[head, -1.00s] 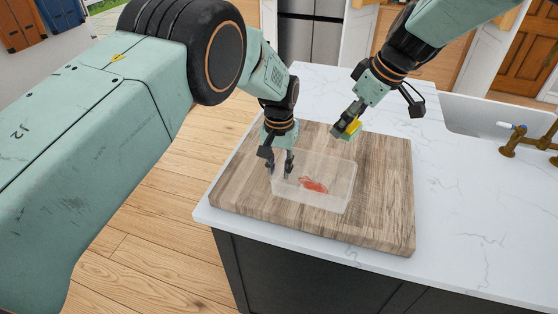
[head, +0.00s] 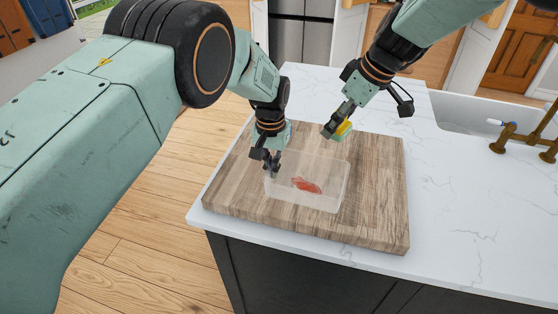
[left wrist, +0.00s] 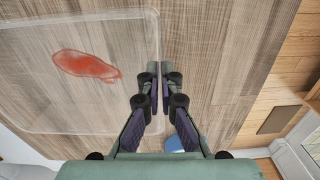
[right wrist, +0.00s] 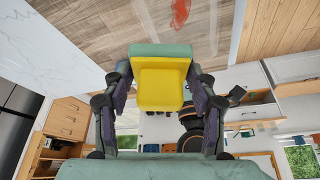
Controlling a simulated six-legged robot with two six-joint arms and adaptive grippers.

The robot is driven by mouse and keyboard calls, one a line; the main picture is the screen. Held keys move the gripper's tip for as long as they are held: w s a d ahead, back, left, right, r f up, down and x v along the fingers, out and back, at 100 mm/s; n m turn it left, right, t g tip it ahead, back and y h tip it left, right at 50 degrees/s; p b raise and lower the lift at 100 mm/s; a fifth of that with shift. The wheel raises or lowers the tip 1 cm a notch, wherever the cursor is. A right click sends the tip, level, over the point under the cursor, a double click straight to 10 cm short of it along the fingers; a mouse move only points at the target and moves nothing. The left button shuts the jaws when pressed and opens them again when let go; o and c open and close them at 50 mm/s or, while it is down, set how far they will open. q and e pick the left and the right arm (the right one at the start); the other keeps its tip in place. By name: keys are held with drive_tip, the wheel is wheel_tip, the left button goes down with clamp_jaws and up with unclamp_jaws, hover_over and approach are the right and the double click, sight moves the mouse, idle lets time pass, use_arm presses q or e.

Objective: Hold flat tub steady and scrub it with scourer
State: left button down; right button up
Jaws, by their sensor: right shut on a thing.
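The flat tub (head: 326,199) is clear plastic and stands on the wooden board, with a red smear (head: 306,185) in it. The tub's edge (left wrist: 150,112) and the smear (left wrist: 86,65) also show in the left wrist view. My left gripper (head: 271,170) points down at the tub's left wall, its fingers (left wrist: 160,72) drawn together on that wall. My right gripper (right wrist: 159,95) is shut on the scourer (right wrist: 160,85), a yellow sponge with a green side. It holds the scourer (head: 344,127) above the board's back edge, apart from the tub.
The wooden board (head: 377,215) lies on the white marble counter (head: 455,215), near its front edge. A sink (head: 465,115) with a brass tap (head: 520,140) is at the right. The board right of the tub is clear.

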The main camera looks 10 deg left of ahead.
sight(299, 185)
drive_tip(key=a+f+n, duration=0.1)
drive_tip(key=a+f, duration=0.1)
drive_tip(key=s+a+f+n+g, duration=0.1)
drive_tip(key=f, duration=0.2)
drive_tip(key=a+f+n, duration=0.1)
drive_tip(key=a+f, duration=0.1)
drive_tip(key=shift+s+a+f+n+g, duration=0.25)
drive_tip(key=shift+a+f+n+g, duration=0.05)
drive_tip(key=shift+f, duration=4.15)
drive_tip(key=shift+f, duration=0.45)
drive_tip(key=shift+a, duration=0.15)
